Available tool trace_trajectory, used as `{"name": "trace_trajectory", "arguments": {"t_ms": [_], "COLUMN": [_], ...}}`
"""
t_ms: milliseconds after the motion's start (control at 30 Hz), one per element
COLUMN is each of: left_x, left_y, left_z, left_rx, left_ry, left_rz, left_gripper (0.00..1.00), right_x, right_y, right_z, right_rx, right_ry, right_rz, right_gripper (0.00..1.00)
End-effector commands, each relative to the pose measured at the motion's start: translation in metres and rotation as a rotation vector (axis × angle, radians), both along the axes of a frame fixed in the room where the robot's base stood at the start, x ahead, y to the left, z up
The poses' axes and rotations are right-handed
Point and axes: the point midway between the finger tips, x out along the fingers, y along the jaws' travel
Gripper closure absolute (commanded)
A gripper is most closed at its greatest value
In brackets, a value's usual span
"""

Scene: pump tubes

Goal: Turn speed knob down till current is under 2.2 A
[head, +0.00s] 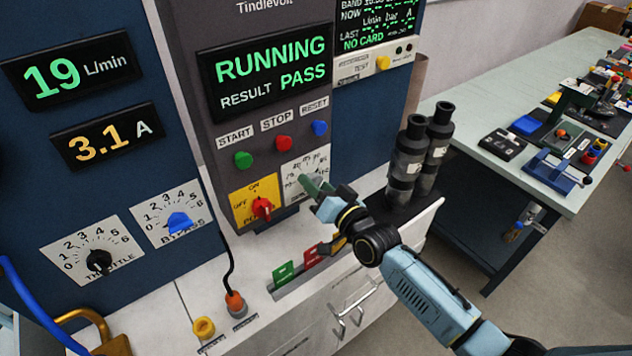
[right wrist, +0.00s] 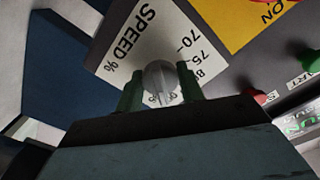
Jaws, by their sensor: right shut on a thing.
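The speed dial plate (head: 305,170), white with printed numbers, is on the grey control panel. It also shows in the right wrist view (right wrist: 130,50), marked SPEED %, with 70 and 75 readable. The grey, rounded speed knob (right wrist: 160,76) sits between the green fingertips of my right gripper (right wrist: 160,90), which is shut on it. In the head view my right gripper (head: 314,187) covers most of the knob, so its setting is hidden. The current display (head: 107,135) reads 3.1 A in orange. My left gripper is not in view.
The flow display (head: 72,70) reads 19 L/min. The panel screen (head: 265,70) reads RUNNING, RESULT PASS. A red switch (head: 262,208) on a yellow plate is close left of my right gripper. Green, red and blue buttons are above. Dark cylinders (head: 405,165) stand to the right.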

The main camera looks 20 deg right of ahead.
Motion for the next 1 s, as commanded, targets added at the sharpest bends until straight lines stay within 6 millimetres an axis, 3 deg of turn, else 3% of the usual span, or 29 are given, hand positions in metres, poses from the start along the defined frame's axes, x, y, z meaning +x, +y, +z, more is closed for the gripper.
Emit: {"name": "trace_trajectory", "arguments": {"t_ms": [300, 733, 767, 900, 1000], "left_x": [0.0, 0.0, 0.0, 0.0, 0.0], "left_y": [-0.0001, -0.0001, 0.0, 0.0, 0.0], "left_z": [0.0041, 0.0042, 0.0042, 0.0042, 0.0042], "left_rx": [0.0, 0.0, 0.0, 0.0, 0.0], "left_ry": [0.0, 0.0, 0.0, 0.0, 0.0], "left_rz": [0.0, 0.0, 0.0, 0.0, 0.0], "left_gripper": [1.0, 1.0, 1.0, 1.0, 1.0], "right_x": [0.0001, 0.0, 0.0, 0.0, 0.0], "right_y": [0.0, -0.0001, -0.0001, -0.0001, -0.0001], "right_z": [0.0004, 0.0001, 0.0001, 0.0001, 0.0], "right_rx": [-0.095, -0.103, -0.103, -0.103, -0.103], "right_ry": [-0.034, -0.038, -0.038, -0.038, -0.038], "right_rz": [0.0, -0.001, -0.001, -0.001, 0.0], "right_gripper": [0.85, 0.85, 0.6, 0.41, 0.4]}}
